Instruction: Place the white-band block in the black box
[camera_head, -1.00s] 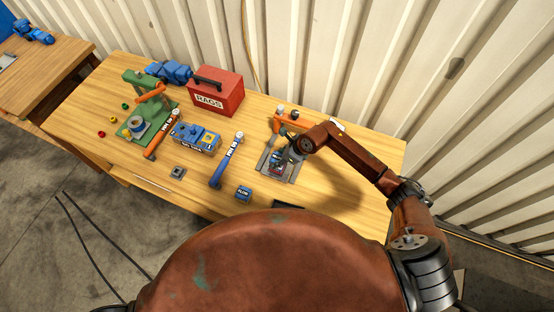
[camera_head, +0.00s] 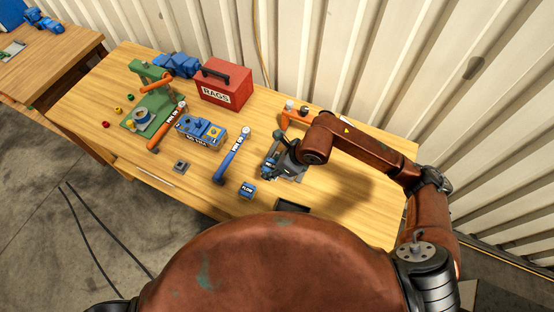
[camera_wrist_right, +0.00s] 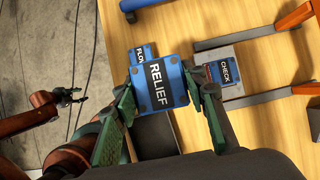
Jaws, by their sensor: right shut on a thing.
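My right gripper (camera_wrist_right: 163,95) is shut on a blue block with a black RELIEF label (camera_wrist_right: 158,84), one green finger on each side. The block looks raised above the table. I cannot make out a white band on it. In the head view my right gripper (camera_head: 275,168) is over the grey plate and partly hides it. The black box (camera_head: 292,205) is at the table's front edge; in the right wrist view part of it (camera_wrist_right: 155,143) shows below the held block. My left gripper (camera_wrist_right: 70,97) is small at the left of the wrist view, away from the blocks.
A block labelled CHECK (camera_wrist_right: 223,72) sits on the grey plate. A blue FLOW block (camera_head: 247,190) lies left of the black box. A blue-handled tool (camera_head: 232,158), a blue unit (camera_head: 200,131), a green stand (camera_head: 150,95) and a red RAGS box (camera_head: 225,84) occupy the left.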

